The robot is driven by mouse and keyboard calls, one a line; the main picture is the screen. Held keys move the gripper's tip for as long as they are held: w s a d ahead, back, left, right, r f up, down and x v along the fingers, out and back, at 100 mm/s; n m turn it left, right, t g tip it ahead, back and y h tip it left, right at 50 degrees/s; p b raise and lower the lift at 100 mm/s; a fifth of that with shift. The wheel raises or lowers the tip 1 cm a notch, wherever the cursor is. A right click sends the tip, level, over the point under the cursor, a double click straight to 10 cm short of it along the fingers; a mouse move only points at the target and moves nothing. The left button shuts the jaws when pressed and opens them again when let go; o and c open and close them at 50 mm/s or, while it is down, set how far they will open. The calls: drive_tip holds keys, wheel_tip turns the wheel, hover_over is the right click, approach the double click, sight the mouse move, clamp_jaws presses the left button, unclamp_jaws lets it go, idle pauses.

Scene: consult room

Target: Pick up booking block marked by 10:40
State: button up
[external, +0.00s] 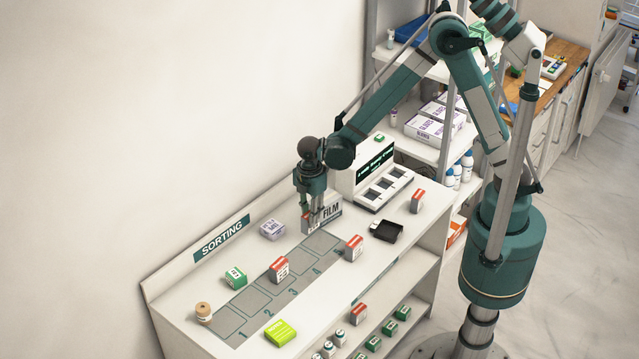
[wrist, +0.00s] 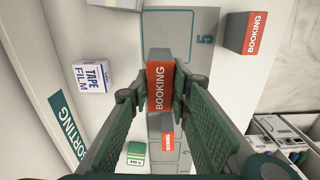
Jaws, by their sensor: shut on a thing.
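My gripper (wrist: 157,105) is shut on a booking block (wrist: 160,75) with a red face reading BOOKING and grey sides. Its fingers press on both sides of the block. The time on the held block cannot be read. Other red-topped booking blocks stand on the counter: one on the numbered strip (external: 279,271), one beside the strip (external: 354,248) and one further right (external: 417,201). Their times are too small to read.
A pale box (external: 272,229), a green-and-white box (external: 235,277), a tape roll (external: 204,312), a bright green pack (external: 280,332) and a black tray (external: 386,231) are also on the counter. A white device (external: 384,187) stands at the far end.

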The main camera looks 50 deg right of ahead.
drive_tip(key=shift+r, duration=0.7)
drive_tip(key=shift+d, duration=0.1)
